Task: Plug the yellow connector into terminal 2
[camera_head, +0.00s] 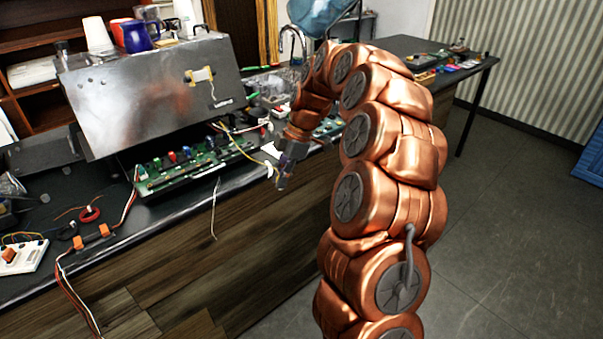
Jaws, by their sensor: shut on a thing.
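My gripper (281,180) is at the end of my copper arm, low in front of the counter's front edge and right of the circuit board. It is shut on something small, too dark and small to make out. The green circuit board (195,163) sits under the raised metal brewer housing (150,95). A row of small coloured terminals, including red (172,157) and blue (187,151), stands on the board; I cannot read their numbers. A yellow wire (240,131) runs from the board's right end towards my wrist. I cannot make out its connector.
A pale loose wire (214,205) hangs over the counter edge. Orange connectors (92,238) and a red ring (89,214) lie at left. Cups (97,35) stand on the housing. Clutter (270,90) fills the counter behind my wrist.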

